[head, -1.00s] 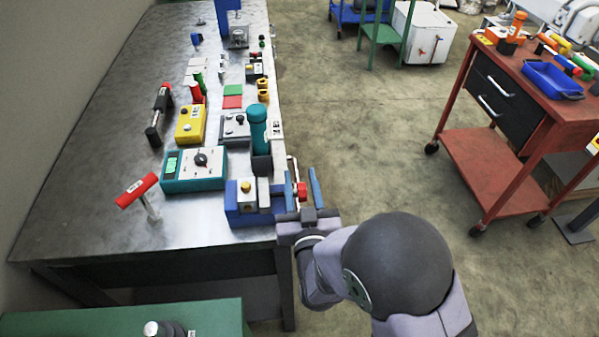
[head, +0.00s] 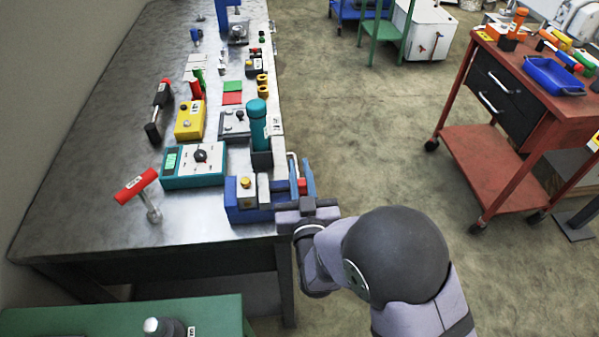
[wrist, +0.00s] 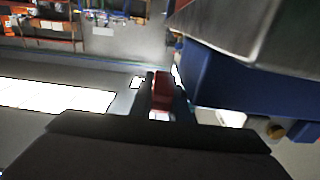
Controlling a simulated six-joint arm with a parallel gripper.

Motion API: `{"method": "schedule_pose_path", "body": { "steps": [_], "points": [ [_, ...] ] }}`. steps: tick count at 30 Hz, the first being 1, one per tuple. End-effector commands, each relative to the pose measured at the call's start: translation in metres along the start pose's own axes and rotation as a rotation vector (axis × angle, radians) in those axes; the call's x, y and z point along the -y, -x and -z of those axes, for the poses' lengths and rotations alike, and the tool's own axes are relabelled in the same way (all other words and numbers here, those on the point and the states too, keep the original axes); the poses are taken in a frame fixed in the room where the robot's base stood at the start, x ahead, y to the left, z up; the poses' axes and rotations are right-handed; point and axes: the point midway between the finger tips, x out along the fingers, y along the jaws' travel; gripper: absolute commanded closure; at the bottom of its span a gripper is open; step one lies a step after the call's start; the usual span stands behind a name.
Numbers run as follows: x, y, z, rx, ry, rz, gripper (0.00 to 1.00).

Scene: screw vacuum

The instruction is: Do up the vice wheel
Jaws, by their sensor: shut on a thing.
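The blue vice (head: 236,212) sits at the table's right front edge, with a yellow knob (head: 245,182) on top. Its red wheel (head: 302,187) is on the right side, beyond the table edge, and is mostly covered by my fingers. My gripper (head: 302,180) is shut on this red wheel, one finger on each side. In the wrist view the red part (wrist: 162,92) shows between the two dark fingers. The blue vice body (wrist: 235,85) is close on the right there.
A teal meter box (head: 193,180), a teal cylinder (head: 257,128) and a red-handled tool (head: 135,186) stand on the table near the vice. The floor to the right is clear up to a red cart (head: 480,165).

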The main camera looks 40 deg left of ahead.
Motion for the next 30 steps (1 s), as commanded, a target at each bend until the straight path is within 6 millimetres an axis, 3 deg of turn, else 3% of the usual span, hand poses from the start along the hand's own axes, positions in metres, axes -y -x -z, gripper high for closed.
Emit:
{"method": "schedule_pose_path", "body": {
  "steps": [9, 20, 21, 22, 30],
  "points": [
    [0.0004, 0.0014, 0.0015, -0.105, 0.0, 0.001, 1.0],
    [0.0003, 0.0017, 0.0053, -0.114, 0.001, 0.001, 1.0],
    [0.0003, 0.0017, 0.0052, -0.114, 0.0, 0.001, 0.75],
    [0.0003, 0.0017, 0.0052, -0.114, 0.0, 0.001, 0.68],
    [0.0002, 0.0017, 0.0048, -0.112, 0.0, 0.0, 0.66]
  ]
}}
